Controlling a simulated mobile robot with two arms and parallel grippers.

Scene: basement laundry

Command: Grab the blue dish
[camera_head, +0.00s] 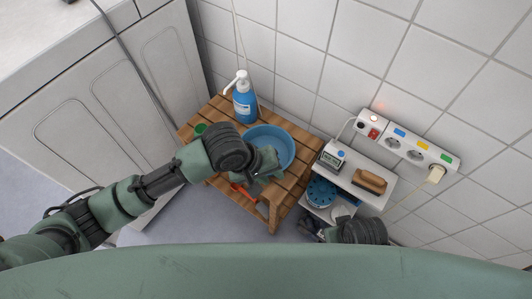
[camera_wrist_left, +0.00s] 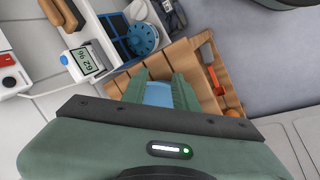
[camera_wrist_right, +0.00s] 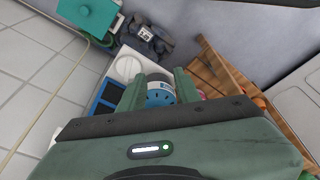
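The blue dish (camera_head: 283,142) is a round, shallow bowl on the slatted wooden stand. My left gripper (camera_head: 268,164) is at its near side and, with the wrist, hides part of the dish. In the left wrist view the dish (camera_wrist_left: 158,95) shows between the two parted fingers (camera_wrist_left: 161,92); I cannot tell whether they touch it. My right gripper (camera_head: 314,230) is low beside the white shelf. In the right wrist view its fingers (camera_wrist_right: 161,88) are parted, with a blue and white round item (camera_wrist_right: 159,94) visible beyond them.
A blue pump bottle (camera_head: 244,104) stands behind the dish on the wooden stand (camera_head: 273,212), and a green item (camera_head: 200,129) lies left. The white shelf (camera_head: 350,184) at right holds a timer (camera_head: 332,156) and a brush (camera_head: 370,181). A power strip (camera_head: 408,146) is on the tiled wall.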

